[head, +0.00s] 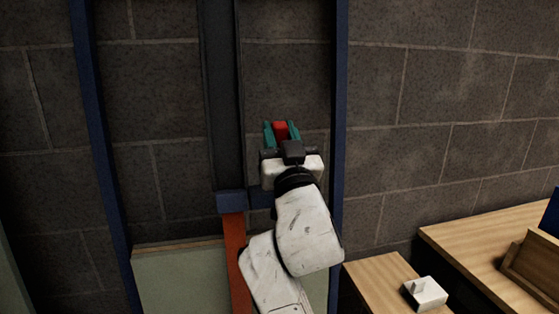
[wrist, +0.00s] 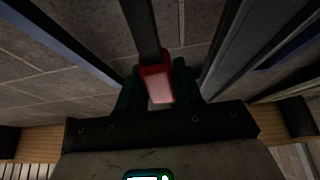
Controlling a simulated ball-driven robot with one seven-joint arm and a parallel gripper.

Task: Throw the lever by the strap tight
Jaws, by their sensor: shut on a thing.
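The lever has a red grip (head: 279,129) on a dark bar; in the wrist view the grip (wrist: 155,83) sits at the end of the dark bar (wrist: 140,25). My gripper (head: 282,132) has its teal fingers shut on the red grip, one finger on each side. The orange-red strap (head: 236,262) hangs below a blue bracket (head: 231,202), left of my gripper, and my arm hides part of it. The lever's pivot is hidden in the head view. I cannot tell how taut the strap is.
Blue uprights (head: 340,110) stand on both sides, with a dark post (head: 220,90) between them, before a block wall (head: 430,90). A pale green panel (head: 180,280) stands low behind my arm. A wooden table (head: 470,240) with a white block (head: 425,293) is at the lower right.

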